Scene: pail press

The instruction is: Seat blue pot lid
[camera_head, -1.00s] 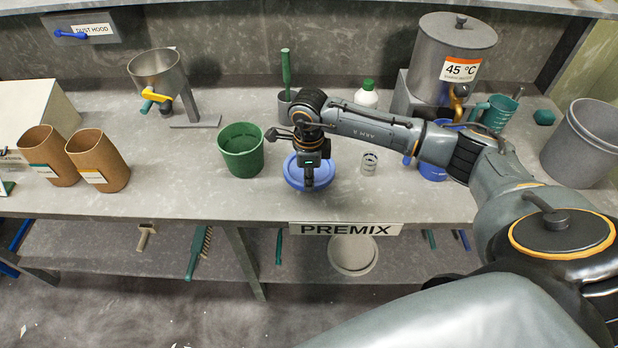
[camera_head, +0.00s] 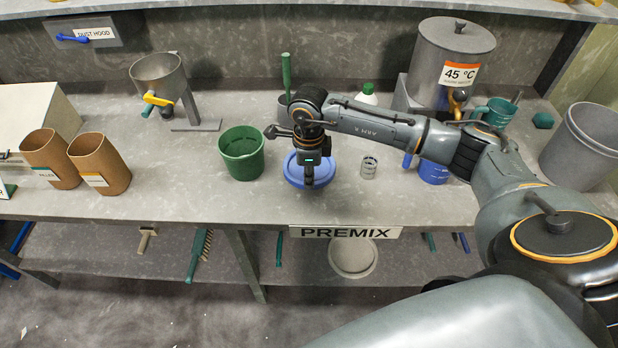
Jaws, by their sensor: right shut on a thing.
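The blue lid (camera_head: 296,178) is a round disc at the front middle of the bench, just right of the green pail. My right gripper (camera_head: 309,183) points down over its middle and is shut on it, hiding the grip point. I cannot tell whether the lid touches the bench. A blue pot (camera_head: 433,173) stands farther right, behind my right forearm, which hides its upper part. My left gripper is out of view.
The grey heated tank (camera_head: 450,60), white bottle (camera_head: 366,95) and teal jug (camera_head: 495,112) stand behind. Brown tubs (camera_head: 100,165) are at left. The bench's front edge is close.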

